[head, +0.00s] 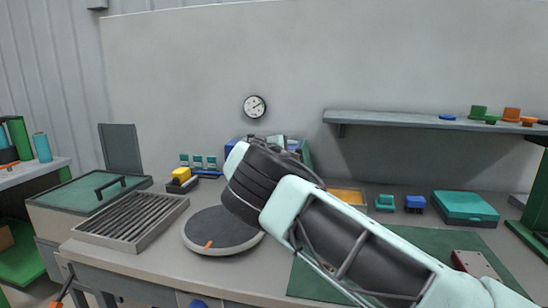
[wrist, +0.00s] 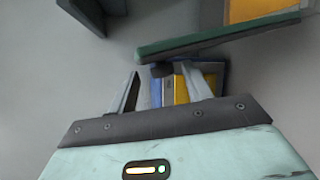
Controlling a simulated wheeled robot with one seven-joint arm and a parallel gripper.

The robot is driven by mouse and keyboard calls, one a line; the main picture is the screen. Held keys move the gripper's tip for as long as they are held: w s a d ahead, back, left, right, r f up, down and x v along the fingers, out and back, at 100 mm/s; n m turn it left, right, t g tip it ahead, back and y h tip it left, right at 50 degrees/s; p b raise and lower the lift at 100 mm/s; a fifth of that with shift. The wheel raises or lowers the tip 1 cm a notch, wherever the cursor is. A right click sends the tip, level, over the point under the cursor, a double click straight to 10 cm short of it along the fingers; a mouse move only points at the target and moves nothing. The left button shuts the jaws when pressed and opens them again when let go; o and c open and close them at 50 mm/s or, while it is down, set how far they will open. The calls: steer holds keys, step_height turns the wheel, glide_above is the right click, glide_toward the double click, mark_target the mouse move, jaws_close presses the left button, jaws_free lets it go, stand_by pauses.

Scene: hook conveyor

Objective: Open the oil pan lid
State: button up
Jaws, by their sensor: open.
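A box with a green lid (head: 85,193) stands at the left in the head view; I take this to be the oil pan lid. The lid has a black bar handle (head: 110,186) and looks closed, lying flat on the box (head: 52,218). My gripper is mostly hidden behind my arm in the head view, near the back wall and well right of the lid. In the wrist view my gripper (wrist: 160,73) is open, its two fingers apart. A blue and yellow object (wrist: 167,90) shows between and beyond the fingers. The lid cannot be made out for certain in the wrist view.
A slatted metal tray (head: 132,221) sits right of the lid, with a dark round disc (head: 215,231) beside it. A dark panel (head: 121,149) stands upright behind the lid. A shelf (head: 420,122) spans the right wall.

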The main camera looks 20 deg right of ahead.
steer(key=b+v, duration=0.2)
steer(key=v, duration=1.1)
steer(key=shift+s+a, duration=0.1)
steer(key=shift+a, duration=0.05)
